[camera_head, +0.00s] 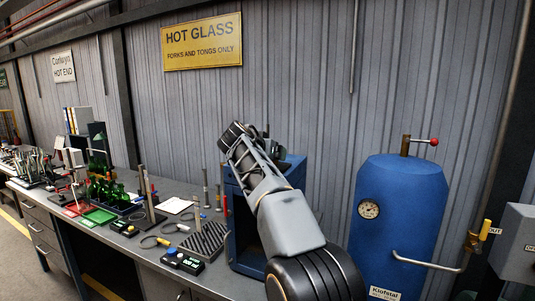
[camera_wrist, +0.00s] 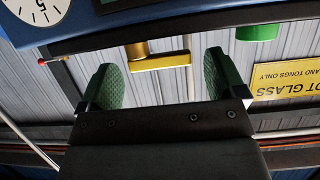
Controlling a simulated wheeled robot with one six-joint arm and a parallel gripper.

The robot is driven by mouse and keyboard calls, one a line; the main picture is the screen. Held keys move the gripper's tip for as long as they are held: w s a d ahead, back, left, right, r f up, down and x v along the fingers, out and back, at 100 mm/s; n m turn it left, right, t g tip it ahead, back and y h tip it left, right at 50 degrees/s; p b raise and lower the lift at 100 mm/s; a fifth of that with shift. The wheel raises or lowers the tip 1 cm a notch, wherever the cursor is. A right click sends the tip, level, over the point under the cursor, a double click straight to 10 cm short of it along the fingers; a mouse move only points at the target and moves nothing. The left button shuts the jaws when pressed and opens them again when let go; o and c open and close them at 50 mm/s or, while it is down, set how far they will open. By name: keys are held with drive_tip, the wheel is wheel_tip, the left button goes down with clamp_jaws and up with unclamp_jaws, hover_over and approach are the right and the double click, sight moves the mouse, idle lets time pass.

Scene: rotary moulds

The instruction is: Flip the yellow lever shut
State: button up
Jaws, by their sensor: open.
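In the wrist view, which looks upside down, a yellow lever (camera_wrist: 160,63) hangs below a blue housing (camera_wrist: 150,32) on a brass-coloured stem. Its bar lies roughly level across the picture, with a short upright piece at its right end. The lever shows in the gap between the two dark green fingers of my gripper (camera_wrist: 161,82). The fingers are apart with nothing held between them; I cannot tell whether either touches the lever. In the head view, my gripper (camera_head: 236,134) is raised above the blue cabinet (camera_head: 297,172), and this lever is hidden or too small to tell.
A green cylinder (camera_wrist: 257,32) hangs right of the lever in the wrist view. A blue tank (camera_head: 397,225) with a red-knobbed rod stands right of my arm. Another yellow handle (camera_head: 485,229) is at far right. The bench (camera_head: 150,263) at left holds tools and bottles.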

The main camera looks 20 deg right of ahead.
drive_tip(key=b+v, duration=0.2)
drive_tip(key=v, duration=1.2)
drive_tip(key=shift+w+d+r, duration=0.1)
drive_tip(key=a+f+n+g+y, duration=0.1)
drive_tip(key=a+f+n+y, duration=0.15)
drive_tip(key=f, duration=0.35)
drive_tip(key=s+a+f+n+g+y, duration=0.1)
drive_tip(key=f+n+y, duration=0.1)
drive_tip(key=f+n, duration=0.35)
drive_tip(key=a+f+n+y, duration=0.1)
drive_tip(key=f+n+y, duration=0.1)
drive_tip(key=f, duration=0.6)
drive_tip(key=s+d+f+g+y, duration=0.1)
drive_tip(key=s+f+g+y, duration=0.2)
drive_tip(key=s+f, duration=1.5)
drive_tip(key=s+y, duration=0.1)
drive_tip(key=s, duration=0.3)
drive_tip(key=shift+d+f+g, duration=0.2)
drive_tip(key=shift+f+g, duration=0.1)
drive_tip(key=shift+f, duration=0.1)
drive_tip(key=shift+s, duration=0.1)
